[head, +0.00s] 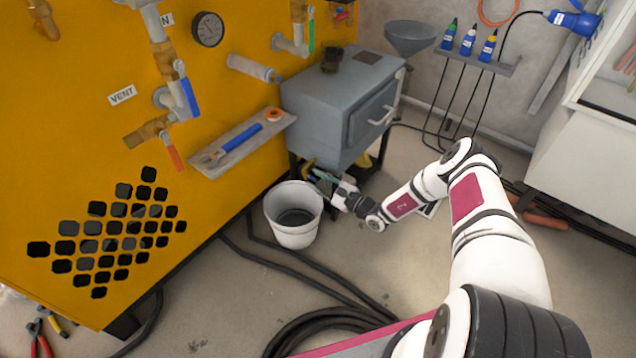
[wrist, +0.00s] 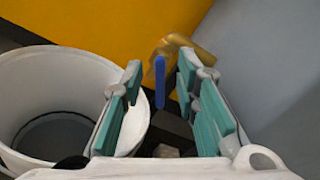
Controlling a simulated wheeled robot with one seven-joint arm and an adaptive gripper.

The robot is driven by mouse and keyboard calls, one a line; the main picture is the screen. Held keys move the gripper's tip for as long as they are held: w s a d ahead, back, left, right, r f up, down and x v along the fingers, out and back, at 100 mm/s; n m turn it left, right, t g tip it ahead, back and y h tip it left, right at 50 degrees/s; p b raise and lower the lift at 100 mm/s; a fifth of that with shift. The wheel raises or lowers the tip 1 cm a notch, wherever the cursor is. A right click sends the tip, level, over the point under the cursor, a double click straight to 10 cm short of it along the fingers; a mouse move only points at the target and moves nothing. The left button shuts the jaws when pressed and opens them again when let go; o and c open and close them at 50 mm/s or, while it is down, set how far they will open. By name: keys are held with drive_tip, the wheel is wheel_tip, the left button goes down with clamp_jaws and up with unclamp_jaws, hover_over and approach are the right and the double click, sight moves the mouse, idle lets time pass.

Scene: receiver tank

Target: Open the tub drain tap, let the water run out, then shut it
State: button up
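The tub drain tap shows in the wrist view as a brass body (wrist: 184,46) with a blue lever (wrist: 159,82) hanging down. My gripper (wrist: 160,70) is open, with its teal-padded fingers on either side of the lever; I cannot tell whether either touches it. In the head view my gripper (head: 319,177) is low beside the grey tub (head: 325,115), and hides most of the tap. A white bucket (head: 293,232) stands on the floor left of my gripper, also in the wrist view (wrist: 62,72). Its inside looks dark grey; I cannot tell whether that is water.
The yellow machine (head: 225,90) stands at the left, with other valves, a gauge (head: 208,30) and a small shelf (head: 240,145) holding a blue-handled tool. Black hoses (head: 300,262) lie on the floor before the bucket. A white cabinet (head: 580,145) is at the right.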

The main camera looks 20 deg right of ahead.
clamp_jaws()
drive_tip(key=shift+n, duration=0.4)
drive_tip(key=n+p, duration=0.3)
drive_tip(key=n, duration=0.2)
drive_tip(key=shift+n+p, duration=0.3)
drive_tip(key=shift+n, duration=0.1)
drive_tip(key=n+p, duration=0.2)
drive_tip(key=n, duration=0.3)
drive_tip(key=shift+s+p, duration=0.1)
drive_tip(key=shift+p, duration=0.25)
drive_tip(key=shift+f+n, duration=0.1)
drive_tip(key=shift+n, duration=0.2)
unclamp_jaws()
